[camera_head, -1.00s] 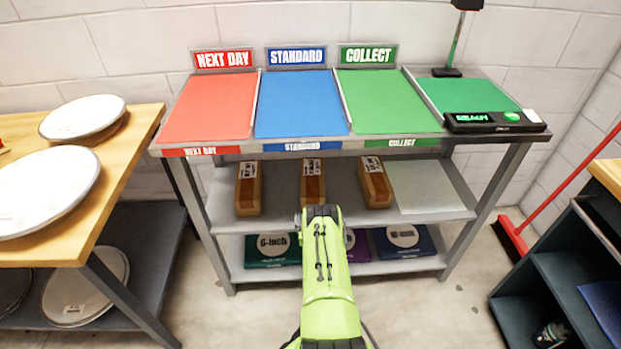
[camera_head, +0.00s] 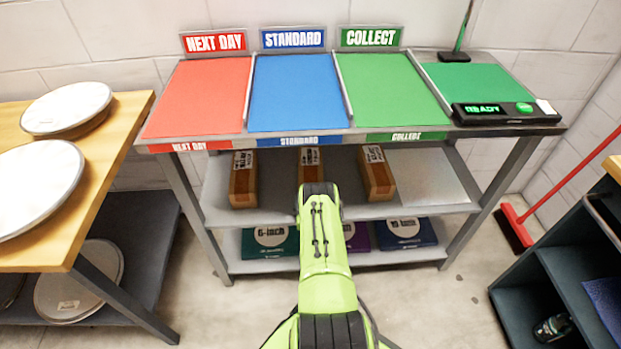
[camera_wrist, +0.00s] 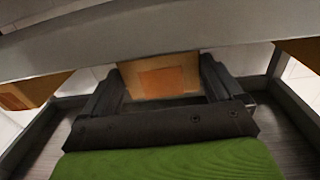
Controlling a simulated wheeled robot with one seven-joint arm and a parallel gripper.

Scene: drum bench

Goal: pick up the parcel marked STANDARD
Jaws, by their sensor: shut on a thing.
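Three brown parcels with white labels stand on the middle shelf of the bench: a left one (camera_head: 243,182), a middle one (camera_head: 311,168) and a right one (camera_head: 376,176). Their label print is too small to read. My gripper (camera_wrist: 160,88) is shut on the middle parcel, which sits between the two dark fingers in the wrist view (camera_wrist: 160,78). In the head view my green arm hides the gripper and the parcel's near end. I cannot tell whether the parcel is clear of the shelf.
The bench top has red NEXT DAY (camera_head: 200,98), blue STANDARD (camera_head: 297,92) and green COLLECT (camera_head: 393,90) lanes, all bare. A scale (camera_head: 505,112) stands at right. The bench's front edge (camera_wrist: 150,40) crosses above my gripper. Flat boxes (camera_head: 403,232) lie on the lower shelf.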

